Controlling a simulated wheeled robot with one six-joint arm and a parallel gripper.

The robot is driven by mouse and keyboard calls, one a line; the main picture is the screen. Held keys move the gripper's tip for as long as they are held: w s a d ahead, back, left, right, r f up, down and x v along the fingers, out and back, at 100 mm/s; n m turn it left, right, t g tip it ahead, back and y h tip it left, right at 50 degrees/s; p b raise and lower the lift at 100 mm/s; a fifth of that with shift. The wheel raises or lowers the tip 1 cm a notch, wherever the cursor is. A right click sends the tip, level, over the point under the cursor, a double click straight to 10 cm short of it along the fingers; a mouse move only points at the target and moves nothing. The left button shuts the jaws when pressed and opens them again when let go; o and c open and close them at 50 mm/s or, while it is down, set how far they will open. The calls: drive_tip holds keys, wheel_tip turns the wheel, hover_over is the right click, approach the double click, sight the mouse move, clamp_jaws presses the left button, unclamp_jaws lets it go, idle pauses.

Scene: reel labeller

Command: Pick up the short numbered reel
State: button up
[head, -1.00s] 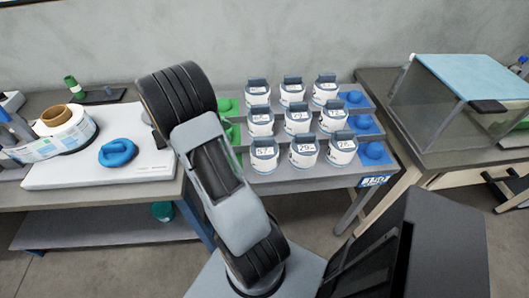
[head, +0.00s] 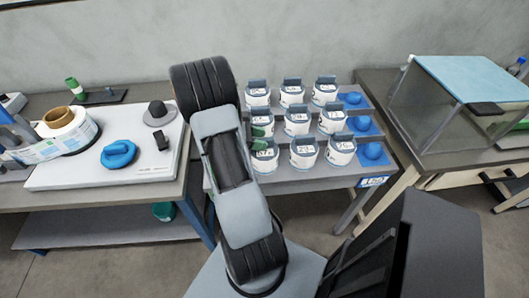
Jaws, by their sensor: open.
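Several white reels with blue-grey tops and printed number labels stand in three rows on a stepped grey rack. The front row has a left reel (head: 264,160), a middle reel (head: 304,155) and a right reel (head: 341,151). The numbers are too small to read surely, and I cannot tell which reel is the short one. My arm rises in front of the rack's left side and hides part of it. A small dark green piece shows beside the arm, over the left reel of the middle row.
Blue round pieces (head: 371,151) sit on the rack's right side. A white labelling machine (head: 75,172) with a large reel and a blue knob (head: 118,154) stands on the left bench. A clear box with a blue lid (head: 476,71) stands on the right bench.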

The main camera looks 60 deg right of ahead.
drive_tip(key=shift+s+d+f, duration=0.15)
drive_tip(key=shift+s+d, duration=0.05)
drive_tip(key=shift+s, duration=0.1)
clamp_jaws()
idle(0.4)
